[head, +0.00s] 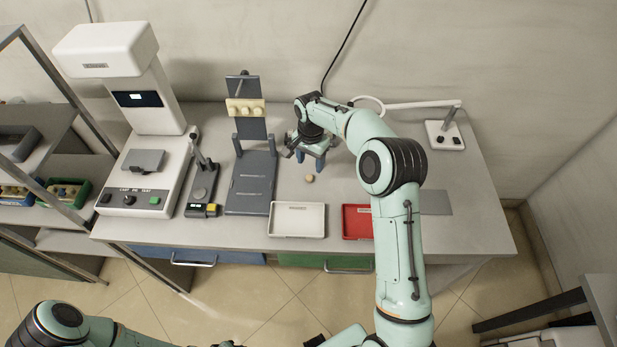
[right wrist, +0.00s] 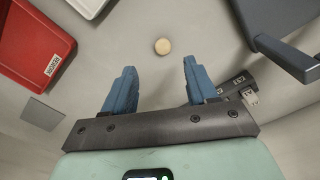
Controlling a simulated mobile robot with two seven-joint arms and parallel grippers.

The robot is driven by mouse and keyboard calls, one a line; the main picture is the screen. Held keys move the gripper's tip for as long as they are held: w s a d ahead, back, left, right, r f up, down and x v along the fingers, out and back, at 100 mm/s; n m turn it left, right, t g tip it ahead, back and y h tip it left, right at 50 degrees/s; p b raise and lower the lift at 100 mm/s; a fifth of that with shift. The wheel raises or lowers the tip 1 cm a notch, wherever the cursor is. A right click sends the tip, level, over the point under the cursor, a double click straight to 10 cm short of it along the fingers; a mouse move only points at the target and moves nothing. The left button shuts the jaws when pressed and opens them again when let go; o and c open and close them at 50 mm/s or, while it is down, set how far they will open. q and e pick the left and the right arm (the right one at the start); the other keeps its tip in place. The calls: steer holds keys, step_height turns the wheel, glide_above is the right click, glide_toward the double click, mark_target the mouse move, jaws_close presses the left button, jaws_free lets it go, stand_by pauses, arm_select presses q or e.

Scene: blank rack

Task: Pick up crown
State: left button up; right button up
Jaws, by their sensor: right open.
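A small round tan piece (head: 309,179), which I take to be the crown, lies alone on the grey bench top. It also shows in the right wrist view (right wrist: 162,46), just beyond the fingertips and roughly centred between them. My right gripper (head: 311,164) is open and empty, with its blue fingers close behind the piece in the head view. In the right wrist view the gripper (right wrist: 159,64) has its fingers spread wide, with nothing between them. Part of my left arm shows at the bottom left of the head view; its gripper is not visible.
A dark upright rack (head: 250,172) holding a cream bar (head: 245,108) stands left of the gripper. A white tray (head: 297,220) and a red tray (head: 357,223) lie at the front edge. A white machine (head: 150,160) stands left. Bare bench surrounds the round piece.

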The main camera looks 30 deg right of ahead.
mark_target(310, 175)
steer(key=f, duration=0.7)
steer(key=shift+w+d+f, duration=0.15)
steer(key=shift+w+f, duration=0.05)
steer(key=shift+w, duration=0.15)
jaws_close()
